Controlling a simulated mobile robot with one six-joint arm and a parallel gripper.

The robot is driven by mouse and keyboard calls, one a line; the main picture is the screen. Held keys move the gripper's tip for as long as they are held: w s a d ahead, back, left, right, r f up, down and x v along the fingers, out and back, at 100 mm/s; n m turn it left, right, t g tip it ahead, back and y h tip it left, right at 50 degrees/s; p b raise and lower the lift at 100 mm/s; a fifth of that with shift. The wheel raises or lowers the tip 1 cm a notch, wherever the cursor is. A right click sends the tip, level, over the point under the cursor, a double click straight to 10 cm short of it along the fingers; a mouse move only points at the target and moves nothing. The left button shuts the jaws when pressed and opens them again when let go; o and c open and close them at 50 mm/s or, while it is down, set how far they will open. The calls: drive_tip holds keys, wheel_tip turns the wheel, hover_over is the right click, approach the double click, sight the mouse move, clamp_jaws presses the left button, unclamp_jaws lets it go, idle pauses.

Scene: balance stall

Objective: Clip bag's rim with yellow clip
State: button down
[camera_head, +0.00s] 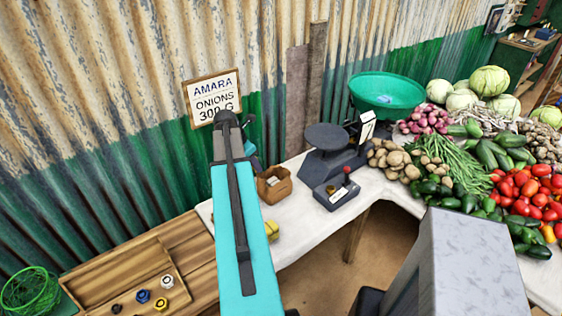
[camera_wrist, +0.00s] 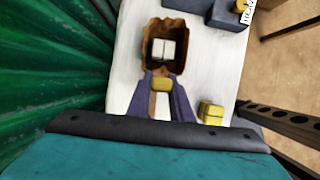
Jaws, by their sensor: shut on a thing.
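The bag (camera_wrist: 152,65) is an open brown paper bag with a ragged rim, standing on the white cloth; pale items lie inside. It also shows in the head view (camera_head: 273,190). My gripper (camera_wrist: 162,87) is shut on the yellow clip (camera_wrist: 162,84), which sits between the fingertips at the near side of the bag's rim in the wrist view. I cannot tell whether the clip touches the rim. In the head view my turquoise arm hides the gripper and the held clip.
A yellow block (camera_wrist: 210,112) stands on the cloth right of my gripper. A dark scale (camera_head: 328,165) stands right of the bag, with vegetables beyond. A wooden tray (camera_head: 120,275) with small coloured pieces lies at lower left. The corrugated wall (camera_head: 150,180) is close behind.

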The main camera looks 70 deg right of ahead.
drive_tip(key=s+d, duration=0.1)
drive_tip(key=s, duration=0.2)
drive_tip(key=s+d, duration=0.2)
drive_tip(key=s, duration=0.1)
drive_tip(key=s+d, duration=0.1)
drive_tip(key=s, duration=0.2)
drive_tip(key=shift+d+p, duration=0.3)
drive_tip(key=shift+f, duration=0.25)
drive_tip(key=shift+f+b, duration=1.85)
drive_tip(key=shift+f, duration=0.35)
drive_tip(key=shift+f+b, duration=0.7)
drive_tip(key=shift+f, duration=1.6)
drive_tip(key=c, duration=1.5)
unclamp_jaws()
